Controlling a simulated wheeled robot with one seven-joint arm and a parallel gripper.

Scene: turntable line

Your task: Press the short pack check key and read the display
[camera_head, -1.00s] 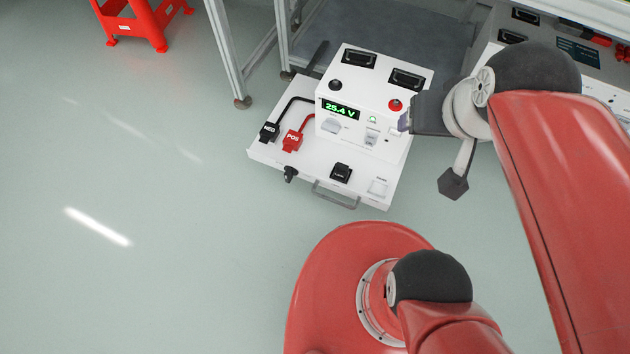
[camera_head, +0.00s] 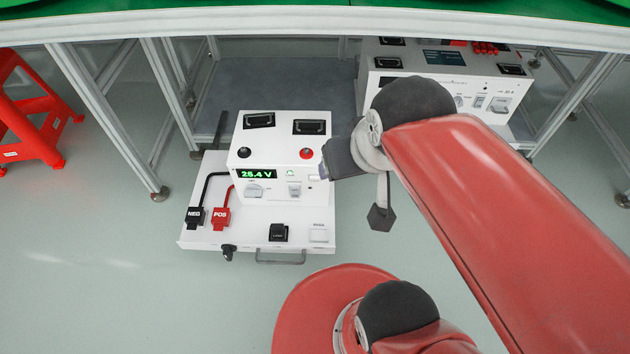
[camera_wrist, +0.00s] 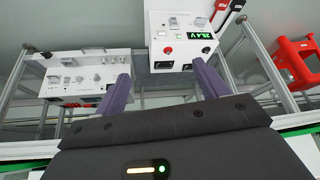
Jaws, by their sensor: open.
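A white box unit (camera_head: 272,190) stands on a white pull-out tray (camera_head: 200,240). Its green-lit display (camera_head: 257,174) reads 25.4 V; it also shows upside down in the wrist view (camera_wrist: 199,36). Beside the display is a small green-marked key or lamp (camera_head: 290,173). A pale square key (camera_head: 319,235) and a black switch (camera_head: 278,233) are at the tray's front; their labels are too small to read surely. I cannot tell which is the short pack check key. My gripper (camera_head: 324,168) is at the box's right side. Its purple fingers (camera_wrist: 163,88) are apart, with nothing held between them.
Black NEG (camera_head: 195,217) and red POS (camera_head: 221,218) plugs lie at the tray's left. A second white unit (camera_head: 450,90) stands behind under the bench. Metal bench legs (camera_head: 110,120) and a red stool (camera_head: 30,115) are left. Floor in front is clear.

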